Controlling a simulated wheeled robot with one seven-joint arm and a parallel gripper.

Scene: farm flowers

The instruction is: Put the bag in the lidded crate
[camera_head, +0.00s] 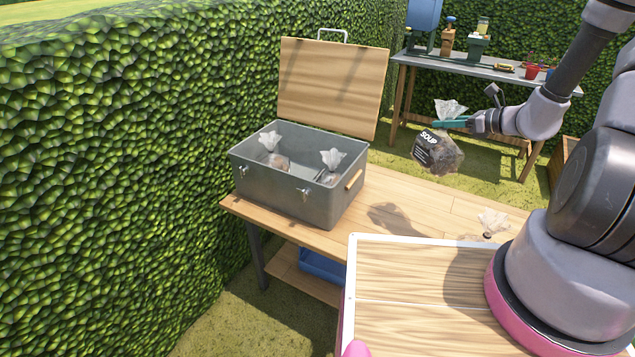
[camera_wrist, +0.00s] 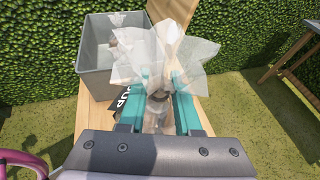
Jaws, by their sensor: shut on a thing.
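My gripper (camera_head: 456,122) is shut on the neck of a clear bag (camera_head: 438,155) with a black "SOUP" label. The bag hangs upright in the air, to the right of the lidded crate (camera_head: 275,190) and above the table's level. In the wrist view, the teal fingers (camera_wrist: 160,100) close on the bag's gathered neck, and its clear ruffled top (camera_wrist: 128,65) covers part of the view. The crate is grey metal with its wooden lid (camera_head: 332,85) standing open at the back. Two bags with white tops, one (camera_head: 270,143) left and one (camera_head: 332,160) right, are inside it.
The crate stands on a wooden table (camera_head: 410,190). Another bag top (camera_head: 492,222) shows at the table's right, its lower part hidden behind my base. A hedge (camera_head: 120,150) runs along the left. A grey-topped table (camera_head: 490,72) with pots and tools stands behind.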

